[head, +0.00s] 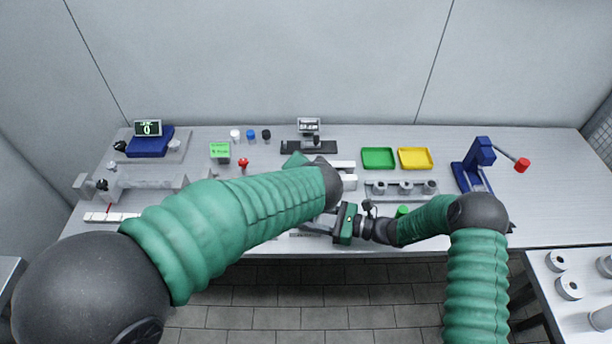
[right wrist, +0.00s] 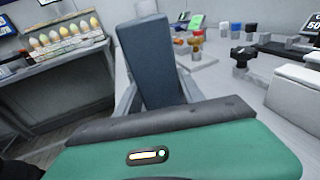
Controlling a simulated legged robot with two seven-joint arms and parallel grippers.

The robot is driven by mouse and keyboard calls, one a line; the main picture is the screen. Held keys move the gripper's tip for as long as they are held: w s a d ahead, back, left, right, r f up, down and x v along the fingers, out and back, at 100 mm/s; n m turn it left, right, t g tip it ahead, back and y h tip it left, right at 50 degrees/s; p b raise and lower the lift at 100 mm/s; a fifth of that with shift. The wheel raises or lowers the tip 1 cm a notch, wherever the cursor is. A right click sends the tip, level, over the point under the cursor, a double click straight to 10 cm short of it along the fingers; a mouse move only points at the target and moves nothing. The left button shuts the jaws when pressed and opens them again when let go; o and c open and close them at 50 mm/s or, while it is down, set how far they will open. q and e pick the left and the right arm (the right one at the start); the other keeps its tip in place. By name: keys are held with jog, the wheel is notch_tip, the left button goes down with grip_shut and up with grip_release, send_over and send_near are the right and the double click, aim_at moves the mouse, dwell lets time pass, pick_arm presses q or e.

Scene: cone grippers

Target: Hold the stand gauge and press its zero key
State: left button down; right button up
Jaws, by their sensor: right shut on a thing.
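What looks like the stand gauge (head: 308,125) stands at the back middle of the bench, a small display above a long dark base. Part of a display with digits also shows at the right edge of the right wrist view (right wrist: 314,22). I cannot make out its zero key. My right gripper (head: 322,225) is low at the bench's front middle, shut on a dark blue-grey block (right wrist: 152,62), which stands up between its fingers in the right wrist view. My left arm reaches across the middle. Its green hand shows just in front of the gauge's base, but its fingertips are hidden.
A blue device (head: 150,146) with a display stands at the back left. A green tray (head: 378,150) and a yellow tray (head: 415,150) lie right of the gauge. A blue stand with a red knob (head: 522,165) is further right. My arms cover the front middle.

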jog(key=o, duration=1.1)
jog(key=shift+c, duration=0.2)
